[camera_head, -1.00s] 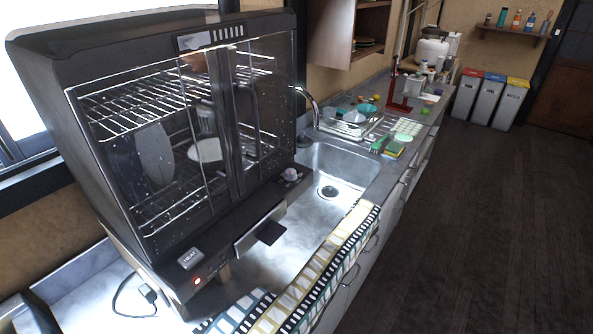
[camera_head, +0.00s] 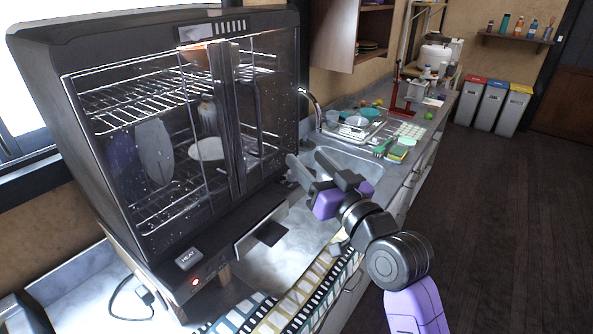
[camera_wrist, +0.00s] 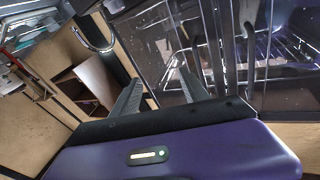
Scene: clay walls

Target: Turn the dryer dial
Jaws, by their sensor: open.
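The dish dryer (camera_head: 50,110) is a large dark cabinet with clear doors, on the left of the head view. Its lower front panel carries a HEAT switch (camera_head: 188,258) and a lit red lamp (camera_head: 195,282). The dial at the right end of that panel is hidden behind my gripper, and I cannot make it out in the wrist view. My gripper (camera_head: 306,157) is open and empty, its fingers pointing toward the dryer's right front corner. In the wrist view my gripper's fingers (camera_wrist: 160,80) are spread before the dryer's clear door (camera_wrist: 225,40). I see no contact.
The sink (camera_head: 362,165) lies behind and right of my gripper, with a curved faucet (camera_head: 311,104) beside the dryer. A dish rack (camera_head: 350,128) and sponges stand beyond it. The floor on the right is clear.

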